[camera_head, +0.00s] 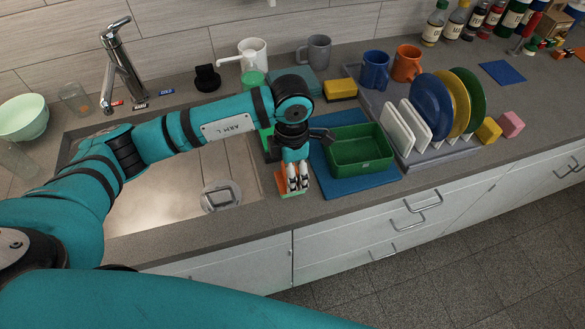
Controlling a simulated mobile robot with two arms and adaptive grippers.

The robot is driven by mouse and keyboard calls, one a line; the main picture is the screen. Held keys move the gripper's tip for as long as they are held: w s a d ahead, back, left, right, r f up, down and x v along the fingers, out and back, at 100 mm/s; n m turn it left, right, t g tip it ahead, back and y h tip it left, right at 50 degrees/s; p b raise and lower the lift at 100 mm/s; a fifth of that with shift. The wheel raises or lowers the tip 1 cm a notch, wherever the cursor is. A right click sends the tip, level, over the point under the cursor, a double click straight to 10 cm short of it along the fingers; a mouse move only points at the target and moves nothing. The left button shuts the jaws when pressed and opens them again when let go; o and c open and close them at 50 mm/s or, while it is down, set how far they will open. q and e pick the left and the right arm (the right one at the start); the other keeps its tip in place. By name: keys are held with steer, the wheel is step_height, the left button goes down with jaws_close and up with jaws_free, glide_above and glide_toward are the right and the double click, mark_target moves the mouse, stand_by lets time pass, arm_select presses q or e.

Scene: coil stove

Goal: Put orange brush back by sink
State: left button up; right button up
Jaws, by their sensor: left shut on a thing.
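My left gripper (297,178) points down at the front edge of the counter, just right of the sink. It is shut on the orange brush (284,187), of which only small orange parts show around the fingertips. The fingers hide most of the brush, and I cannot tell whether it touches the counter. The sink (170,195) is a steel basin to the left, partly covered by my left arm. My right gripper is not in view.
A green bin (362,150) stands on a blue mat (345,187) just right of the gripper. A rack with white, blue, yellow and green plates (432,108) stands further right. A faucet (120,62) rises behind the sink. Mugs and a yellow sponge (340,89) stand behind.

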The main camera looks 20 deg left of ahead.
arm_select(q)
steer(key=shift+f, duration=0.55)
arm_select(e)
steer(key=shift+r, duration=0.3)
arm_select(q)
steer(key=shift+f, duration=0.1)
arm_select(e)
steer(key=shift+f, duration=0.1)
arm_select(q)
steer(key=o, duration=1.1)
steer(key=shift+f, duration=0.1)
steer(key=o, duration=0.5)
